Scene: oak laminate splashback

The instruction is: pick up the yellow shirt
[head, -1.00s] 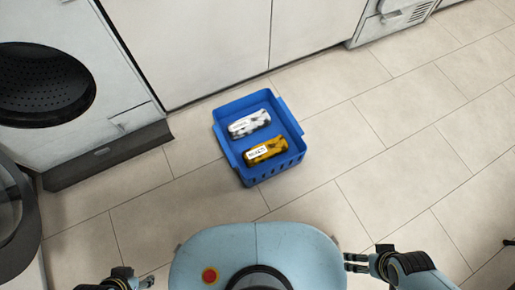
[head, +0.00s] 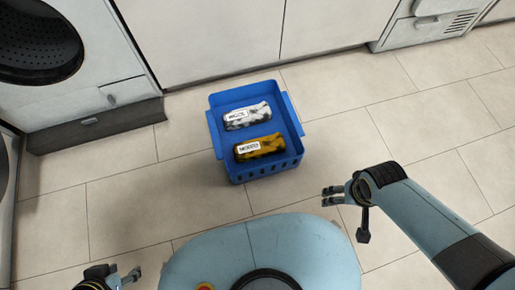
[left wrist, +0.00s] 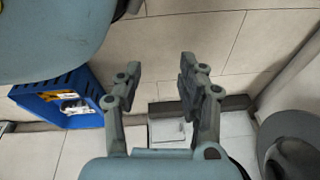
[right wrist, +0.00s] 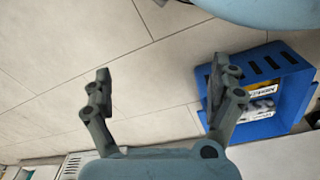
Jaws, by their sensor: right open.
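The yellow shirt (head: 260,147) is a rolled yellow and dark bundle with a white label, lying in the near part of a blue basket (head: 222,152) on the floor. A grey-white rolled bundle (head: 247,116) lies behind it in the same basket. My right gripper (head: 332,196) is open and empty, to the right of and nearer than the basket. In the right wrist view its fingers are wide apart, with the yellow shirt (right wrist: 262,91) partly visible at the right. My left gripper (head: 126,276) is open and empty at the bottom left, apart from the basket.
A washing machine (head: 100,60) with a round dark door stands at the back left. White cabinet fronts (head: 200,40) run behind the basket, with a vented white unit (head: 420,25) at the back right. The tiled floor (head: 400,110) right of the basket is clear.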

